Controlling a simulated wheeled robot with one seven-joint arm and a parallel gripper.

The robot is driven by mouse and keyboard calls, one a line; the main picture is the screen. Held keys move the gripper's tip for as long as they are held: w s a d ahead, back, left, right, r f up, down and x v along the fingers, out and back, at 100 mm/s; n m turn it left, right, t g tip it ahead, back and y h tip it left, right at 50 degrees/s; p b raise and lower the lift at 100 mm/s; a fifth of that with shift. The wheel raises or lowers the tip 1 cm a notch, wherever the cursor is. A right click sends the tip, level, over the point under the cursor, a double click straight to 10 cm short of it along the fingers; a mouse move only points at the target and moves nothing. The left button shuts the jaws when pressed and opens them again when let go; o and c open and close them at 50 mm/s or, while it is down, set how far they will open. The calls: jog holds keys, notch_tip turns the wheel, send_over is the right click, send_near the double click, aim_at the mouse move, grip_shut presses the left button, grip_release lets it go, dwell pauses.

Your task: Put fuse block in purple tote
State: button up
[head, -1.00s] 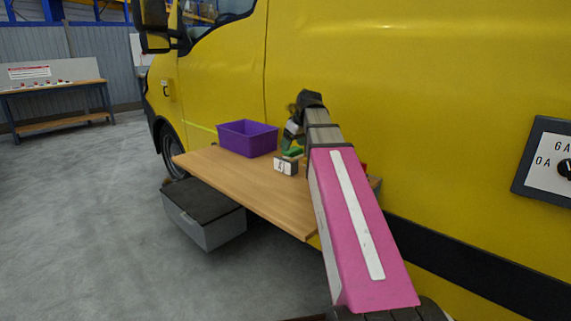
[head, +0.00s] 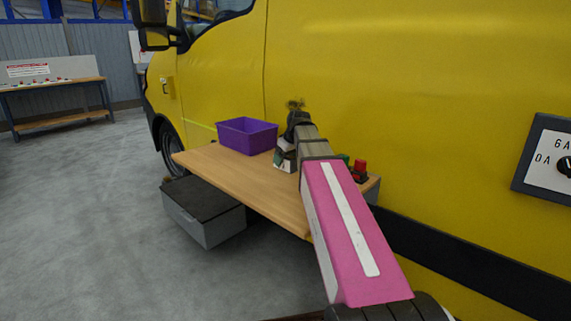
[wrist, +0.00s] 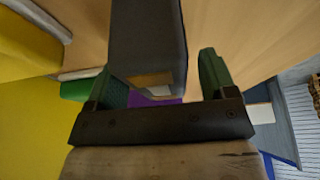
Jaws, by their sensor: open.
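The purple tote (head: 247,137) stands on the far part of the wooden table, and a purple strip of it (wrist: 158,101) shows between the fingers in the wrist view. A pale block (head: 284,158), apparently the fuse block, stands on the table just right of the tote, partly hidden by my arm. In the wrist view a dark grey block (wrist: 150,35) with a tan patch reaches between the fingers; it looks like the same block. My gripper (wrist: 168,78) is open, its green fingers either side of this block. I cannot tell whether they touch it.
The wooden table (head: 225,172) is clear at its near left. A red-topped item (head: 360,168) stands right of my arm. The yellow truck (head: 400,90) rises close behind the table. A grey case (head: 205,213) sits on the floor below the table's left side.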

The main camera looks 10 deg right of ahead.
jog(key=shift+x, duration=0.8)
jog(key=shift+f, duration=0.1)
jog(key=c, duration=1.2)
